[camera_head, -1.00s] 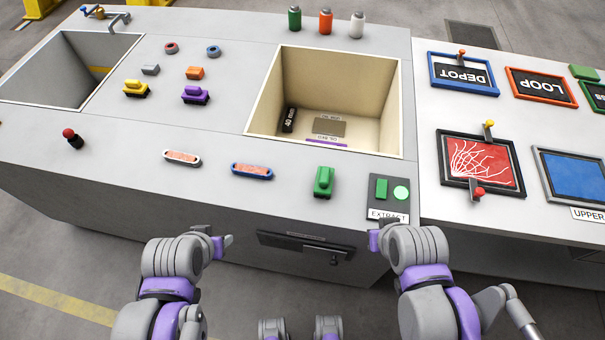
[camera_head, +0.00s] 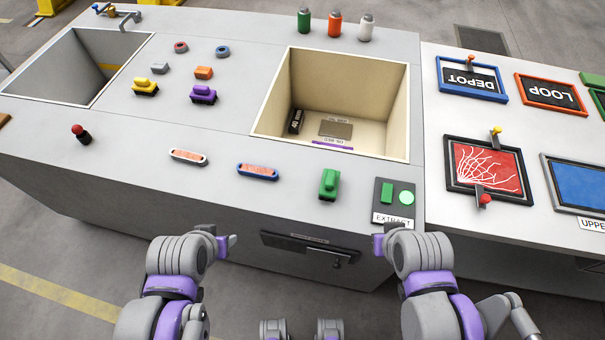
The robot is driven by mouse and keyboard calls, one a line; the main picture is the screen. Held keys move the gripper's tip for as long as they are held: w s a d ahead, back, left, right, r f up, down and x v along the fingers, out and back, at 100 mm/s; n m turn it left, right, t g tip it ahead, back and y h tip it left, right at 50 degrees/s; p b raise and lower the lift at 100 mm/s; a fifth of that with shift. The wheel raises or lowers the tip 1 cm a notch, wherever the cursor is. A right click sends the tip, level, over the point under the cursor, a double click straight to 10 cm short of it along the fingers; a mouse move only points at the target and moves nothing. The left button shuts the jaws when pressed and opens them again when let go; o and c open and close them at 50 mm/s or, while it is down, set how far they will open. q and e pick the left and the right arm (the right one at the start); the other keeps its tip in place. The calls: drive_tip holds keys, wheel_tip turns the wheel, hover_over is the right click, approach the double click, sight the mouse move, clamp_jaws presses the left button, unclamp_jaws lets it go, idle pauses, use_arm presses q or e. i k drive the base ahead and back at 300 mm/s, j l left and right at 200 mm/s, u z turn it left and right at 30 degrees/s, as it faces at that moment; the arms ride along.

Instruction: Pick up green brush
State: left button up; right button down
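The green brush (camera_head: 328,184) stands on the grey counter near its front edge, left of the extract panel. My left gripper (camera_head: 229,242) is in front of the counter, left of and nearer to me than the brush. My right gripper (camera_head: 378,244) is in front of the counter, right of and nearer than the brush. Both grippers are apart from the brush. Their fingers are small and seen from behind, so I cannot tell whether they are open.
A deep cream bin (camera_head: 335,100) opens behind the brush. The extract panel (camera_head: 393,203) with green buttons lies to its right. A blue-rimmed oval piece (camera_head: 257,172) lies to its left. A yellow brush (camera_head: 145,87) and purple brush (camera_head: 203,94) stand farther back.

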sight(329, 185)
drive_tip(key=l+u, duration=0.2)
drive_tip(key=u, duration=0.2)
drive_tip(key=k+l+u, duration=0.1)
drive_tip(key=u, duration=0.3)
drive_tip(key=k+l+u, duration=0.1)
drive_tip(key=l+u, duration=0.15)
drive_tip(key=u, duration=0.15)
